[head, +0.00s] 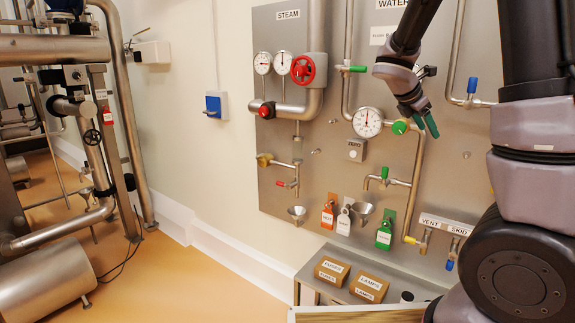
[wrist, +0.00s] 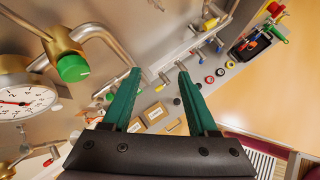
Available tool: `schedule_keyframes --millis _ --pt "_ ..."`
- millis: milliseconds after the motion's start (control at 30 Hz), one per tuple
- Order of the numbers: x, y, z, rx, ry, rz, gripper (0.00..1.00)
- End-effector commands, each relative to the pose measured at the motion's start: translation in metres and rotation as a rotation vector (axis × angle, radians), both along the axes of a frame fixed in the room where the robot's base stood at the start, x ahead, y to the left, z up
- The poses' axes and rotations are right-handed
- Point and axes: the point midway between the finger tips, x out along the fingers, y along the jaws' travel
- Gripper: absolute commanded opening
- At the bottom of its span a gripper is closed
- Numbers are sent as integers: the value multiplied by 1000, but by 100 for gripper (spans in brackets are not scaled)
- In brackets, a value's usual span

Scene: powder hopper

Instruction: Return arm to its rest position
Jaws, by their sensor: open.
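My gripper (head: 426,122) has green fingers and hangs in front of the steel panel (head: 334,130), to the right of a round white gauge (head: 367,122) and a green knob (head: 400,127). In the wrist view my gripper (wrist: 160,75) shows two green fingers spread apart with nothing between them. My arm comes down from the top of the head view and is bent, with its large joints at the right edge. The gauge also shows at the left of the wrist view (wrist: 25,100), with the green knob (wrist: 72,68) above and right of it.
The panel carries a red handwheel (head: 305,68), pipes, small valves and hanging tags such as a green one (head: 385,230). Below it, a grey shelf (head: 312,275) bears two labelled cardboard boxes (head: 332,270). Pipework and a tank (head: 45,270) stand at left. Orange floor (head: 185,275) is open between.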

Motion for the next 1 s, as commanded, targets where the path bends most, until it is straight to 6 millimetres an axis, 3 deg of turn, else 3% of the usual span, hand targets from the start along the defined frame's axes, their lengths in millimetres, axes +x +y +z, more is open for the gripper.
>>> schedule_keyframes --millis 100,267,600,800,1000 --pt "-46 7 2 314 -175 -293 59" --pt "-101 33 19 687 -376 -695 59" --pt "-203 110 72 1313 -650 -1495 59" --pt "-230 139 84 1481 -697 -1755 59" --pt "-235 146 86 1514 -702 -1812 59"
